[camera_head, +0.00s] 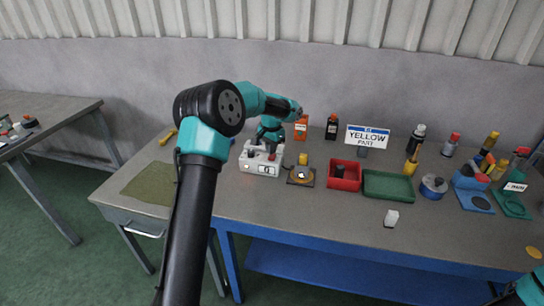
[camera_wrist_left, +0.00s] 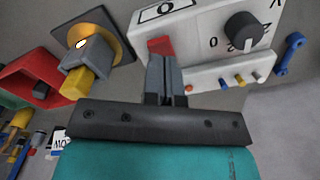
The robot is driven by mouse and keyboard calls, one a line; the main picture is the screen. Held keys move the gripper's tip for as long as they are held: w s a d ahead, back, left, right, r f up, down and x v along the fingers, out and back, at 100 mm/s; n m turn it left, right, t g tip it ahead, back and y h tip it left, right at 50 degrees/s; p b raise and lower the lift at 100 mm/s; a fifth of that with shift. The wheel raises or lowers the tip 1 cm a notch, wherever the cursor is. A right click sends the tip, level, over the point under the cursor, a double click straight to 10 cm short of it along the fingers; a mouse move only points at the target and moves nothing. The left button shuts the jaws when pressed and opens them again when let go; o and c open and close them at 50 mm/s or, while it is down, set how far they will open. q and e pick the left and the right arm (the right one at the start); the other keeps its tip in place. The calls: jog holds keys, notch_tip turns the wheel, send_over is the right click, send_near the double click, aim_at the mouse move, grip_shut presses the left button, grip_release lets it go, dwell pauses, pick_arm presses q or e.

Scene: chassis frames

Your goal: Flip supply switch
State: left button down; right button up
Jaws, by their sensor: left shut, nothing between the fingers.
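The supply box (camera_head: 262,166) is a white unit standing on the workbench, left of the middle in the head view. In the left wrist view the box (camera_wrist_left: 192,22) shows a red rocker switch (camera_wrist_left: 160,45), a dark round knob (camera_wrist_left: 242,31) with markings around it, and a lower strip with small coloured terminals. My left gripper (camera_wrist_left: 164,62) is shut and empty. Its fingertips are right at the red switch and hide part of it; I cannot tell if they touch. In the head view my left gripper (camera_head: 268,147) is over the box, partly hidden by my arm.
Right of the box are a dark plate with a gold disc (camera_head: 301,176), a red bin (camera_head: 344,175) and a green tray (camera_head: 388,185). A small white block (camera_head: 391,218) lies in front; the bench front is mostly clear.

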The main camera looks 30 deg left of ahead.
aim_at(271, 158)
pick_arm(q)
jog(key=shift+f, duration=1.35)
dwell(1.6)
jog(key=shift+r, duration=0.1)
jog(key=shift+r, duration=3.45)
jog(key=s+d+f+g+h, duration=0.15)
jog(key=s+d+f, duration=0.3)
jog(key=s, duration=0.55)
jog(key=s+d+f+g, duration=0.35)
jog(key=s+f, duration=0.25)
jog(key=s, duration=0.4)
jog(key=s+d+f+g+h, duration=0.1)
jog(key=s+d+f, duration=0.35)
jog(key=s, duration=0.55)
jog(key=s+d+f+n+t, duration=0.2)
jog(key=d+f+t, duration=0.1)
jog(key=f, duration=0.6)
jog(key=s+d+f+n+t+h, duration=0.1)
jog(key=s+d+f+n+t, duration=0.1)
jog(key=d+f, duration=0.3)
notch_tip(271, 158, down, 4)
jog(key=shift+s+f+n+t, duration=0.1)
jog(key=shift+s+n+t, duration=0.2)
jog(key=shift+t, duration=0.6)
